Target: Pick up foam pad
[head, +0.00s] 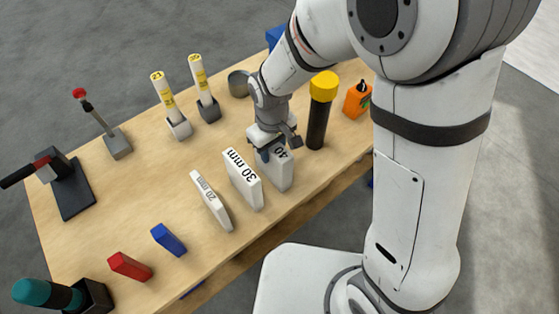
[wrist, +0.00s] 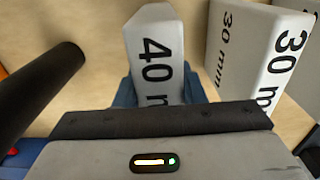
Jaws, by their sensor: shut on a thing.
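Three pale foam pads stand on edge in a row on the wooden table (head: 105,205). They are marked 20 mm (head: 211,201), 30 mm (head: 243,179) and 40 mm (head: 279,173). My gripper (head: 268,153) is shut on the 40 mm pad from above, at its upper part. In the wrist view the 40 mm pad (wrist: 155,50) sits between the blue fingers (wrist: 158,92), and the 30 mm pad (wrist: 245,50) stands apart to its right. I cannot tell whether the held pad's bottom touches the table.
A black cylinder with a yellow cap (head: 319,110) stands close to the right of my gripper. An orange bottle (head: 357,99) is farther right. A blue block (head: 168,240) and a red block (head: 130,266) lie at the front left. Two white-and-yellow tubes (head: 163,98) stand in holders behind.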

